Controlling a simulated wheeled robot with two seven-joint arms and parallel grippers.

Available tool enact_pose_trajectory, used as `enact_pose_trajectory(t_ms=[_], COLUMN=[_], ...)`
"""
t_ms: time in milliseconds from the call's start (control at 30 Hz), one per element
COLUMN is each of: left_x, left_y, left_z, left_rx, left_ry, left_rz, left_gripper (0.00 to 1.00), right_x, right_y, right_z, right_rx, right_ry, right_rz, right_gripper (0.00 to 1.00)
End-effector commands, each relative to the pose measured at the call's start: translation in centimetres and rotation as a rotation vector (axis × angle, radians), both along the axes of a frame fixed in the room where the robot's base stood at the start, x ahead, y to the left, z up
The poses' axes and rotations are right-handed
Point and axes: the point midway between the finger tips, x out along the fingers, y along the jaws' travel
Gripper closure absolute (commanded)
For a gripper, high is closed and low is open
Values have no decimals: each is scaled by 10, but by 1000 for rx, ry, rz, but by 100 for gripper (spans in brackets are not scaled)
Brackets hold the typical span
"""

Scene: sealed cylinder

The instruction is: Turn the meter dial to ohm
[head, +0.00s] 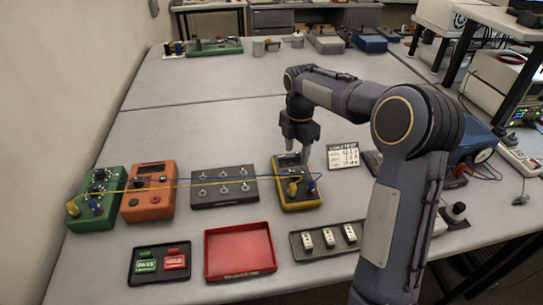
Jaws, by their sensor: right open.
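The yellow-edged meter (301,205) lies on the grey table near the middle, with a dark face. Blue and yellow plugs sit at its lower end. My right gripper (297,158) points down over the meter's upper part, its fingers apart on either side of the display area. I cannot tell whether the fingers touch the meter. The dial is too small and partly covered, so its setting cannot be read. My left gripper is not in view.
A yellow and a blue lead run across the table from the green box (101,185) over the orange box (150,202) and the switch panel (225,197) to the meter. A red tray (240,228) lies in front. A white note card (344,155) is at right.

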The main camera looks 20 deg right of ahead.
Motion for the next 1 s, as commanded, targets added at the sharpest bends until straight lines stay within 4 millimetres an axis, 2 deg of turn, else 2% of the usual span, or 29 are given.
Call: enact_pose_trajectory(t_ms=[500, 633, 867, 1000], left_x=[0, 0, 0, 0], left_y=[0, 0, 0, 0], left_z=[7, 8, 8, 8], left_rx=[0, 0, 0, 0], left_ry=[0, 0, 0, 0], left_rz=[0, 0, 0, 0], left_gripper=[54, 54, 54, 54], right_x=[0, 0, 0, 0], right_y=[0, 0, 0, 0], right_z=[-69, -76, -77, -77], right_rx=[0, 1, 1, 1], right_ry=[3, 1, 1, 1], right_rz=[5, 5, 5, 4], right_gripper=[50, 50, 50, 65])
